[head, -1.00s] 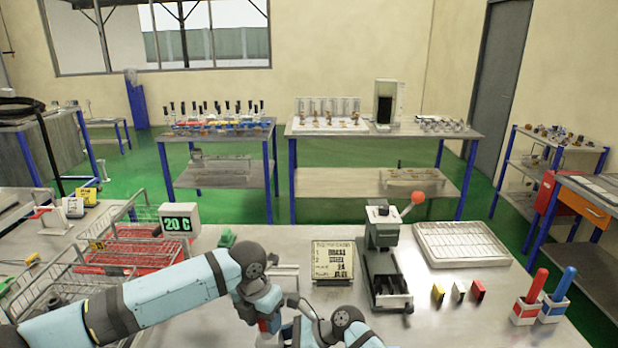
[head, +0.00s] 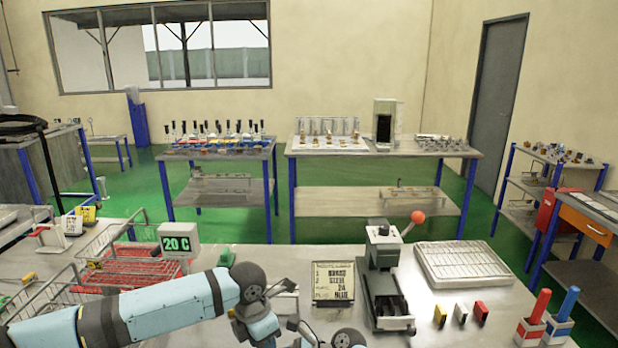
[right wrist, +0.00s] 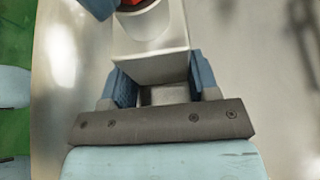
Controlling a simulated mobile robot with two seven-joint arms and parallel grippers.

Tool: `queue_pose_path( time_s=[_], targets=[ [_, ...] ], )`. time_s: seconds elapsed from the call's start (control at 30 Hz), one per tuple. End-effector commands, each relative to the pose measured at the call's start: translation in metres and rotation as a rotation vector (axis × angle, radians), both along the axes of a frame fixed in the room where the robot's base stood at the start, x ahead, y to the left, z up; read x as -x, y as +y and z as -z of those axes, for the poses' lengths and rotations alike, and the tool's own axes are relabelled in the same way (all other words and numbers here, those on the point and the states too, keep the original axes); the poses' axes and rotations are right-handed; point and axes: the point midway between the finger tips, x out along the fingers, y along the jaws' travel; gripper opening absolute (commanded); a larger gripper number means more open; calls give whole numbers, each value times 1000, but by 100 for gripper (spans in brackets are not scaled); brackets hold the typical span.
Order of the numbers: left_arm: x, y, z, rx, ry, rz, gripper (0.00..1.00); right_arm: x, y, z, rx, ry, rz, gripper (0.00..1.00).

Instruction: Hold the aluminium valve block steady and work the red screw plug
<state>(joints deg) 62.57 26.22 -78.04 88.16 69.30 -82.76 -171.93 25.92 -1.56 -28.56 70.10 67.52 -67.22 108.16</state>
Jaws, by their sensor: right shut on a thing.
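The aluminium valve block (right wrist: 150,58) is a pale grey block in the right wrist view. My right gripper (right wrist: 158,84) is shut on it, with a blue finger on each side. The red screw plug (right wrist: 131,3) shows only as a sliver at the top edge, above a round collar on the block. A blue finger of what looks like my left gripper (right wrist: 99,6) is beside the plug at the top left. Its other finger is out of frame, so its opening cannot be told. In the head view both gripper tips and the block are below the frame.
A bench vice-like device with a red-knobbed lever (head: 383,250) stands beside a label board (head: 333,284). A ribbed tray (head: 462,264), small coloured blocks (head: 461,312) and red and blue handled tools (head: 548,318) are to the right. Wire baskets (head: 120,268) and a display (head: 178,242) are left.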

Motion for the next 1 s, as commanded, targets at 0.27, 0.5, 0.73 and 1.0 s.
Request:
queue_pose_path(
  time_s=[0.27,0.5,0.73,1.0],
  targets=[
    [1,0,0,0,46,-374,4,0,0,-1,-2,-2,0,34],
    [0,0,-1,-3,79,-664,4,0,0,-2,-2,-2,0,34],
    [0,0,-1,-3,81,-688,3,0,0,-1,-2,-2,0,34],
    [1,-1,0,-1,105,-869,3,0,0,-1,-2,-2,0,34]
  ],
)
